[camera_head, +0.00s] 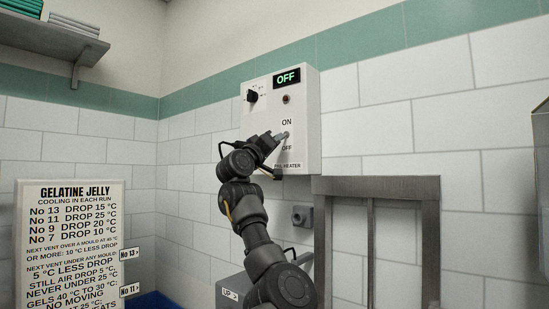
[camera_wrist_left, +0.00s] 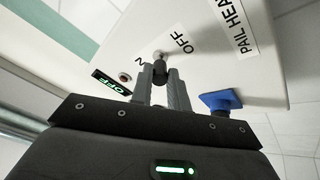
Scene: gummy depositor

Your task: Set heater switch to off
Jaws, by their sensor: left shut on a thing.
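The white pail heater box (camera_head: 308,120) is on the tiled wall, with a lit green OFF display (camera_head: 287,78) at its top; the display also shows in the left wrist view (camera_wrist_left: 111,81). The heater switch (camera_wrist_left: 160,66) is a small dark lever between the ON and OFF labels. My left gripper (camera_head: 282,137) is at the front of the box, its two fingers (camera_wrist_left: 161,80) shut around the lever in the left wrist view. In the head view the gripper hides most of the lever, and its exact tilt is hard to tell. My right gripper is out of view.
A black knob (camera_head: 252,96) and a dark red lamp (camera_head: 286,99) sit above the switch. A blue part (camera_wrist_left: 221,101) sticks out from the box near the fingers. A grey metal frame (camera_head: 376,186) stands below right, and a gelatine jelly sign (camera_head: 70,240) at left.

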